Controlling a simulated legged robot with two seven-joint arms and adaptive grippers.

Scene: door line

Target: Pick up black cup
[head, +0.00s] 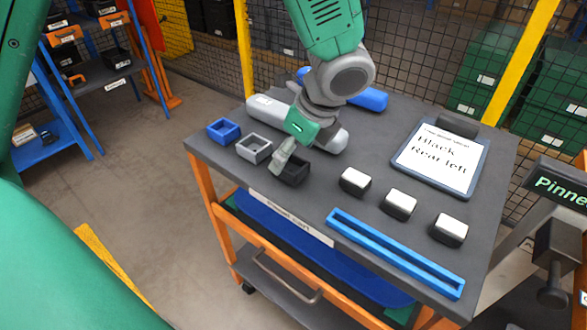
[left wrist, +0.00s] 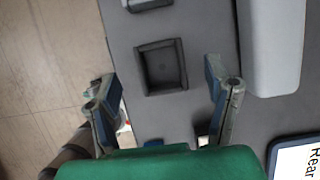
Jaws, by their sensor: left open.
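The black cup (head: 296,172) is a small square, open-topped box on the dark cart top, at the right end of a row with a grey cup (head: 254,148) and a blue cup (head: 223,130). My left gripper (head: 284,158) is open above it and partly hides it in the head view. In the left wrist view the black cup (left wrist: 163,68) stands upright, just ahead of and between the spread fingers, with nothing held. I cannot tell the exact height gap. My right gripper is not in view.
A blue rail frame (head: 390,252) lies along the front edge. A tablet (head: 440,158) reads "Black Rear left". A mesh fence stands behind.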

